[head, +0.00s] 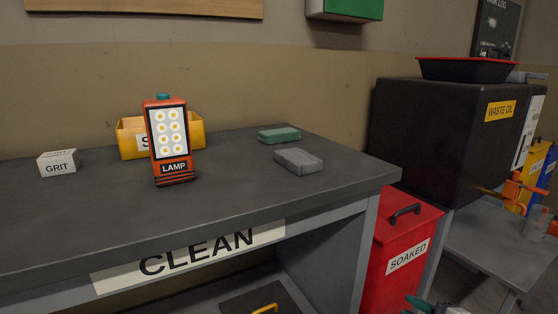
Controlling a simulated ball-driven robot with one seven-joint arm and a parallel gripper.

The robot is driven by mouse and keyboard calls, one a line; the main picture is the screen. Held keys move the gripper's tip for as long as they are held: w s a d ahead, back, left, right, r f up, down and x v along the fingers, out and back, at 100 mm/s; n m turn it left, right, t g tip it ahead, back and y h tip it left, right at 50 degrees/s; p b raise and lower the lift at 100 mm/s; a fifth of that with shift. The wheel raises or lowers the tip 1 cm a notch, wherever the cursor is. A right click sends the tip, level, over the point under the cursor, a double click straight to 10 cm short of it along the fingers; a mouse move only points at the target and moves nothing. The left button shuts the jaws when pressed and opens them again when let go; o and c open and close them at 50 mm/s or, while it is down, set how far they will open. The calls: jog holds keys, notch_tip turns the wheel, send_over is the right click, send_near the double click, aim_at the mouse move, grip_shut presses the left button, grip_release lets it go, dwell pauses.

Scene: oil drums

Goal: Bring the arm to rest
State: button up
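I cannot make out my gripper or its fingers in the head view. A small teal and grey piece (436,307) shows at the bottom edge, right of centre, cut off by the frame. I cannot tell whether it is part of my arm. Nothing is seen held.
The grey bench (75,225), signed CLEAN, bears a GRIT box (57,164), an orange lamp (170,168), a yellow box (128,140), a green block (279,135) and a grey block (298,161). A red SOAKED bin (393,265) and black WASTE OIL tank (425,135) stand right.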

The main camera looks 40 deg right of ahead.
jog(key=w+a+f+m+g+y, duration=0.2)
jog(key=a+f+y, duration=0.1)
jog(key=a+f, duration=0.3)
jog(key=w+a+f+m+g+y, duration=0.1)
jog(key=a+f+g+y, duration=0.15)
jog(key=a, duration=0.65)
jog(key=s+a+f+m+g, duration=0.65)
jog(key=s+a+g, duration=0.2)
jog(key=a, duration=0.35)
notch_tip(320, 180, up, 32)
jog(key=p, duration=3.2)
jog(key=shift+s+d+t+h, duration=0.2)
jog(key=shift+s+t+h, duration=0.1)
jog(key=shift+h, duration=0.15)
